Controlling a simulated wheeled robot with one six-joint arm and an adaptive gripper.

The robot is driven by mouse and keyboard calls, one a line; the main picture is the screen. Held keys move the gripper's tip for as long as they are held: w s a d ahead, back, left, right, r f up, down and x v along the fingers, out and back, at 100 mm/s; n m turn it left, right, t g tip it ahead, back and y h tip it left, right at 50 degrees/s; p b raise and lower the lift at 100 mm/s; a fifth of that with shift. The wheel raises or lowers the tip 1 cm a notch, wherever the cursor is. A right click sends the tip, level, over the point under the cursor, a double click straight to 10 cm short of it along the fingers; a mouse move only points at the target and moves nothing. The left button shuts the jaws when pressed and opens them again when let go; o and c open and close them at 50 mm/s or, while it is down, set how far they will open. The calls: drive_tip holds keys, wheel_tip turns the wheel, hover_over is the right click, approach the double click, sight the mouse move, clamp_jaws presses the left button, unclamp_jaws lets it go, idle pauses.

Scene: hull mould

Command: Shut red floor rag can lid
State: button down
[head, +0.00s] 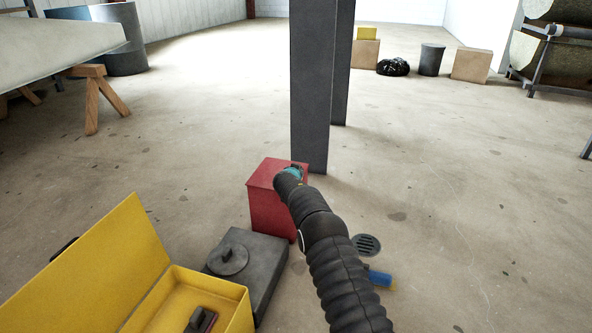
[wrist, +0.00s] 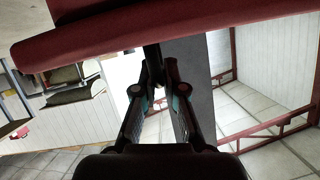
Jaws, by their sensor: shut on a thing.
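The red rag can (head: 268,207) stands on the floor in front of a dark grey column. Its red lid (head: 267,171) lies over the top in the head view; I cannot tell whether it is fully down. My gripper (head: 297,170) is at the lid's right rear, partly hidden by my arm. In the wrist view the lid (wrist: 190,42) crosses the top as a broad red panel. My gripper (wrist: 163,70) has its fingertips together at the lid's edge, shut on it. The exact grip point is dark and hard to see.
An open yellow toolbox (head: 118,262) and a dark grey box (head: 262,262) with a round cap stand left of my arm. The column (head: 312,95) rises just behind the can. A floor drain (head: 366,244) and a blue-yellow object (head: 380,279) lie right. The right-hand floor is mostly clear.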

drive_tip(key=shift+d+f, duration=0.35)
drive_tip(key=shift+f, duration=0.1)
drive_tip(key=c, duration=1.5)
unclamp_jaws()
drive_tip(key=shift+d, duration=0.25)
drive_tip(key=shift+a+r, duration=0.2)
drive_tip(key=shift+a, duration=0.15)
drive_tip(key=shift+s+a+r, duration=0.1)
drive_tip(key=shift+s+r, duration=0.05)
drive_tip(key=shift+s, duration=0.15)
drive_tip(key=v, duration=1.1)
drive_tip(key=shift+s, duration=0.1)
